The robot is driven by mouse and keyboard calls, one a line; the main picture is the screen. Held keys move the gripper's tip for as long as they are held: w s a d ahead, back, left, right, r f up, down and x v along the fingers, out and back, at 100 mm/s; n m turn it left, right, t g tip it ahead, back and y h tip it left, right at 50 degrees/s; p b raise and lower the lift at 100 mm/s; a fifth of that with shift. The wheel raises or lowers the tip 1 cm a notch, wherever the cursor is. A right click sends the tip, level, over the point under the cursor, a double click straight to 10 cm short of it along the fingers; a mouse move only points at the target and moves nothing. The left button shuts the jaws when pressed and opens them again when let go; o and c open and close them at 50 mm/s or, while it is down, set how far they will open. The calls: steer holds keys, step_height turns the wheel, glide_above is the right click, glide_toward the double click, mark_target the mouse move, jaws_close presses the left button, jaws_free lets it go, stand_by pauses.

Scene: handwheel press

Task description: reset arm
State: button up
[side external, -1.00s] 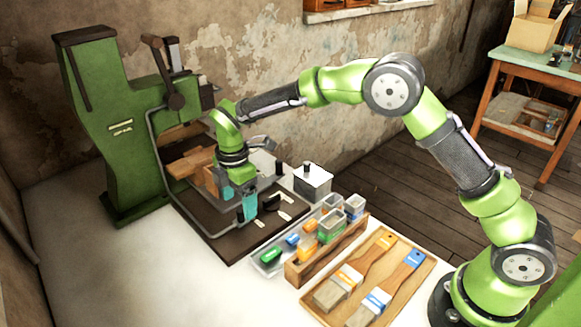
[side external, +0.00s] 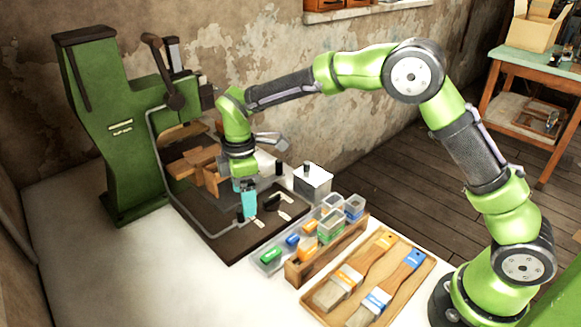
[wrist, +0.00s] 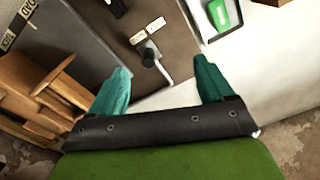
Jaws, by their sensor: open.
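My gripper (side external: 249,205) has teal fingers pointing down over the dark base plate (side external: 228,246) of the green press (side external: 135,150). In the wrist view the gripper (wrist: 160,78) has its fingers wide apart with nothing held. A short black knob (wrist: 148,58) on a grey metal strip shows between and beyond the fingers. The knob also shows in the side view (side external: 240,216), close beside the fingers; I cannot tell their exact gap. My arm arches over the table from the right.
A wooden block assembly (side external: 199,170) stands left of my gripper. The white table front is clear.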

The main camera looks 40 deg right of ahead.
steer(key=s+d+r+m+t, duration=0.2)
steer(key=s+d+r+m, duration=0.2)
steer(key=s, duration=0.4)
steer(key=s+d+r+m+t+y, duration=0.1)
steer(key=s+d+r+m+t, duration=0.1)
steer(key=s+d+r+m, duration=0.2)
steer(key=s+d+r+m+t, duration=0.3)
steer(key=s+d+r+m, duration=0.2)
steer(key=s, duration=0.7)
steer(key=r+m, duration=0.2)
steer(key=m, duration=0.2)
steer(key=shift+s+m+y, duration=0.2)
steer(key=shift+m+y, duration=0.1)
steer(key=shift+y, duration=0.1)
